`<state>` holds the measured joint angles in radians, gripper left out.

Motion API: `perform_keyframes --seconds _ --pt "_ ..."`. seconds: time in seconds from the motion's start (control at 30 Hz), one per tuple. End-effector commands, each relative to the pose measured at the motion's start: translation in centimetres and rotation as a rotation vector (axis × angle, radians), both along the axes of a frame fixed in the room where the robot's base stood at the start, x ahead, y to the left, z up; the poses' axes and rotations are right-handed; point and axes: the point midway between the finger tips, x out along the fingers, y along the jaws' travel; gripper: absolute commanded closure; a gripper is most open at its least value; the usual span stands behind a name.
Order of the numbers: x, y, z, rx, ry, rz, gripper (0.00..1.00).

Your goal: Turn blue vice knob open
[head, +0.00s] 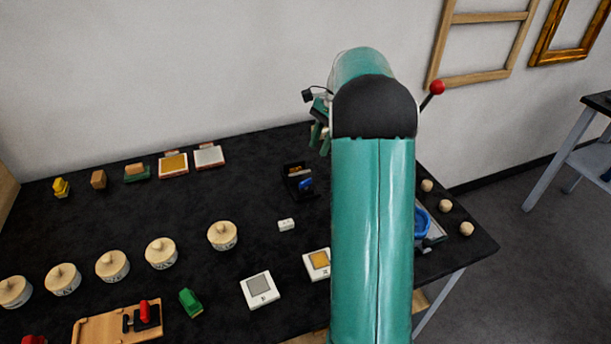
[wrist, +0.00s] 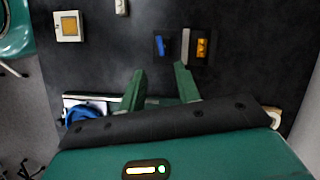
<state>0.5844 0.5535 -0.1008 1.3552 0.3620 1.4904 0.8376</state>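The small black vice (head: 296,172) stands on the black table, left of my arm in the head view, with its blue knob (head: 306,184) facing the front. In the wrist view the blue knob (wrist: 161,45) lies beyond my fingertips, and the vice (wrist: 186,46) holds or carries a gold piece (wrist: 202,47) beside a light strip. My gripper (wrist: 160,78) is open, with its two green fingers apart and only dark table between them. It is apart from the knob. In the head view my gripper (head: 320,128) is partly hidden behind my arm.
A small white block (head: 286,224) lies in front of the vice. White tiles (head: 260,289), several round wooden-lidded pots (head: 222,235) and a blue bowl (head: 421,222) stand around. A red ball on a stick (head: 437,87) rises behind my arm. Table left of the vice is clear.

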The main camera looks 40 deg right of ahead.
Motion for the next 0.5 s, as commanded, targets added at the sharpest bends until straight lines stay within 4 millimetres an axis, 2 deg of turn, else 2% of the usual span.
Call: perform_keyframes --seconds 0.3,0.5 --pt "0.1 2.5 -6.0 0.003 0.004 0.004 0.67" --pt "0.2 3.7 -8.9 0.002 0.002 0.007 0.67"
